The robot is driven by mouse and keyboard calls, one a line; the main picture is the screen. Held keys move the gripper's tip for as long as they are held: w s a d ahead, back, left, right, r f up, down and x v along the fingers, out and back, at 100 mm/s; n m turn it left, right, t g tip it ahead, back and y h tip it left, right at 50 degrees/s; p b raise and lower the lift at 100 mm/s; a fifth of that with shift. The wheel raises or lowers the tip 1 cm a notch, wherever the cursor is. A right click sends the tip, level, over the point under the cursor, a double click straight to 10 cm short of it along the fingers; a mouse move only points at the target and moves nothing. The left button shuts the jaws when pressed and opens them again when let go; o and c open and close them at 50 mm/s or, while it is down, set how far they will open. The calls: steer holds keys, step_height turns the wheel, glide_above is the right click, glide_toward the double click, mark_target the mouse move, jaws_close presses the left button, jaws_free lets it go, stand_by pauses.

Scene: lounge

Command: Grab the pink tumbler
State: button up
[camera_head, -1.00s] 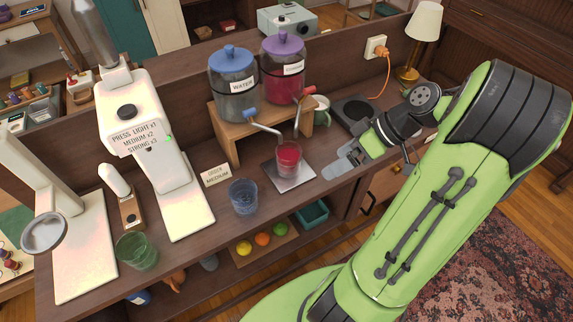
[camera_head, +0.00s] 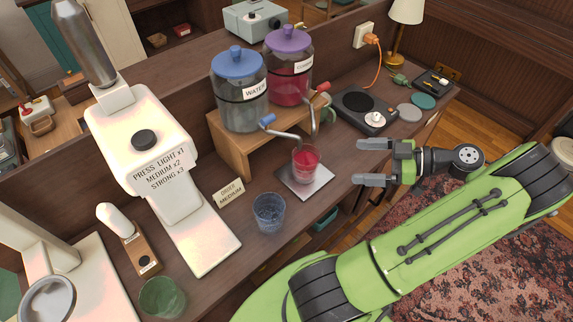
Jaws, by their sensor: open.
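The pink tumbler (camera_head: 306,164) stands upright on a pale square pad (camera_head: 318,187) on the wooden counter, below the dispenser spouts. It looks pinkish red and see-through; whether the colour is all glass or partly a drink, I cannot tell. My gripper (camera_head: 360,163) is to the right of the tumbler, apart from it, with its two fingers spread and pointing left. Nothing is between the fingers. A blue tumbler (camera_head: 268,213) and a green tumbler (camera_head: 162,298) stand on the counter to the left.
Two lidded dispensers, one labelled water (camera_head: 240,92) and one red (camera_head: 289,72), stand on a wooden riser (camera_head: 240,155) behind the tumbler. A white machine (camera_head: 140,150) is at left. A hot plate (camera_head: 362,108) and round coasters (camera_head: 409,112) lie at back right.

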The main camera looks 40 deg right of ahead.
mark_target(306, 160)
steer(key=b+x, duration=0.3)
steer(key=x, duration=0.6)
steer(key=shift+a+f, duration=0.1)
steer(key=shift+f, duration=0.05)
steer(key=b+x, duration=0.1)
steer(key=x, duration=0.5)
steer(key=shift+r, duration=0.2)
steer(key=c, duration=1.3)
